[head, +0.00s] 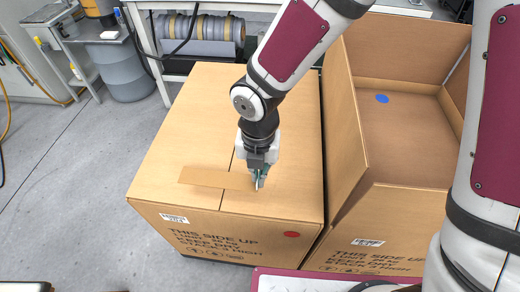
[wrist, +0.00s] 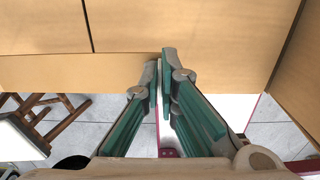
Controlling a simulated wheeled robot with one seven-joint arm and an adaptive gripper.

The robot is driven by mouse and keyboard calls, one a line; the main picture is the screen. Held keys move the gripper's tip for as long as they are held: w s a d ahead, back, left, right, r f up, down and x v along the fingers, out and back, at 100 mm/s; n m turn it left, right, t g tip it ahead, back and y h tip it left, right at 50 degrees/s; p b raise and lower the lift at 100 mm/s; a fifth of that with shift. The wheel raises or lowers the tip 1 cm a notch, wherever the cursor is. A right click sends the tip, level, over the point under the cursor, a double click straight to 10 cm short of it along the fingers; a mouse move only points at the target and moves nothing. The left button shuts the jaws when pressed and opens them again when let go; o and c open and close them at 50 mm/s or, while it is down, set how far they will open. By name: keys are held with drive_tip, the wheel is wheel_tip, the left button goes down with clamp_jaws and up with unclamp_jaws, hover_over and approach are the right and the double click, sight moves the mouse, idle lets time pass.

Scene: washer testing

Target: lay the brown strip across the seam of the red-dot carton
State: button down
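The red-dot carton (head: 185,110) is closed, with a dark seam running front to back along its top and a red dot (head: 291,234) on its front face. My gripper (head: 260,182) is over the front part of the top, right of the seam. The brown strip (head: 205,177) stretches left from its fingertips and crosses over the seam. In the wrist view the fingers (wrist: 160,62) are nearly together at the right end of the strip (wrist: 60,73), which hides part of the seam. I cannot tell whether the strip touches the top.
An open carton (head: 405,130) with a blue dot (head: 382,98) inside stands close on the right. A grey drum (head: 130,70) and a bench with rolls (head: 200,27) are behind. Open floor (head: 70,190) lies to the left.

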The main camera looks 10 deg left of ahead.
drive_tip(key=w, duration=0.3)
drive_tip(key=w+b, duration=0.1)
drive_tip(key=w, duration=0.2)
drive_tip(key=w+d+f, duration=0.1)
drive_tip(key=w, duration=0.3)
drive_tip(key=shift+w+b, duration=0.1)
drive_tip(key=shift+b, duration=0.2)
drive_tip(key=shift+f+b, duration=0.8)
drive_tip(key=shift+f, duration=0.95)
drive_tip(key=shift+f, duration=0.25)
drive_tip(key=c, duration=1.8)
unclamp_jaws()
drive_tip(key=shift+r, duration=0.1)
wheel_tip(320, 180, up, 12)
drive_tip(key=p, duration=0.4)
drive_tip(key=shift+r+p, duration=0.2)
drive_tip(key=shift+p, duration=0.1)
drive_tip(key=shift+d, duration=0.1)
